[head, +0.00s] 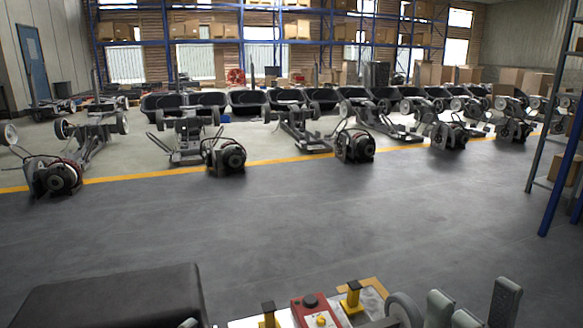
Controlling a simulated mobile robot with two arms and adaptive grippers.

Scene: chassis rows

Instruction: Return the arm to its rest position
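My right gripper (473,304) is at the bottom edge of the head view, right of centre. Its grey fingers stand apart with a gap between them, and I see nothing held there. The lower part of the gripper and most of the arm are cut off by the frame edge. My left gripper cannot be made out; only a small grey tip shows at the bottom edge, and I cannot tell what it belongs to.
A red box with buttons (318,312) and a black flat-topped block (112,298) are close in front. Beyond bare grey floor (300,225) and a yellow line (130,178) stand rows of wheeled chassis (300,128). A blue-posted shelf (562,165) stands at right.

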